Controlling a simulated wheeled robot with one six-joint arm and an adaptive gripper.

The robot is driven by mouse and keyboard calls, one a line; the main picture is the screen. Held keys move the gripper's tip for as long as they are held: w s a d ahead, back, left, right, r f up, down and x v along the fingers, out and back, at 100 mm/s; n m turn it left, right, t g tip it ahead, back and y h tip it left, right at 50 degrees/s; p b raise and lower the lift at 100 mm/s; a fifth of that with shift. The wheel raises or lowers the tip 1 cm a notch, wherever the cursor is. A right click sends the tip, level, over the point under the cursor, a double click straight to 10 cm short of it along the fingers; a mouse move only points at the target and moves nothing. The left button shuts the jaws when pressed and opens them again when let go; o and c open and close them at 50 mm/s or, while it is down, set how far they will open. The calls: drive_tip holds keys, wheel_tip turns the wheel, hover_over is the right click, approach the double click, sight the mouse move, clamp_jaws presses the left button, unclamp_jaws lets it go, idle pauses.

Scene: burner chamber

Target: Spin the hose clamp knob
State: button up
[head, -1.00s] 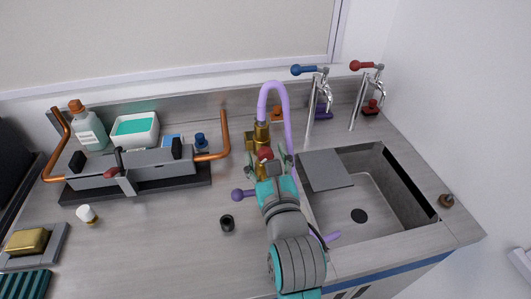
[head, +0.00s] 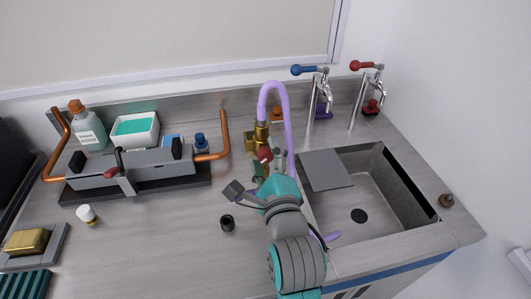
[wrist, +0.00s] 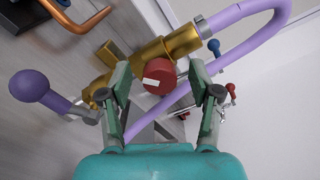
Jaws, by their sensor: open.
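A red round knob with a white mark (wrist: 160,76) sits on a brass fitting (wrist: 183,42) in the wrist view. The knob also shows in the head view (head: 264,154). A purple hose (head: 287,105) rises from the fitting and arches over.
The sink (head: 390,205) with a grey board (head: 325,169) is at the right, below blue- and red-handled taps (head: 318,95). A burner stand with copper pipes (head: 140,180) is at the left.

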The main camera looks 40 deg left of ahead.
drive_tip(key=n, duration=2.4)
clamp_jaws()
drive_tip(key=m, duration=0.8)
idle(0.3)
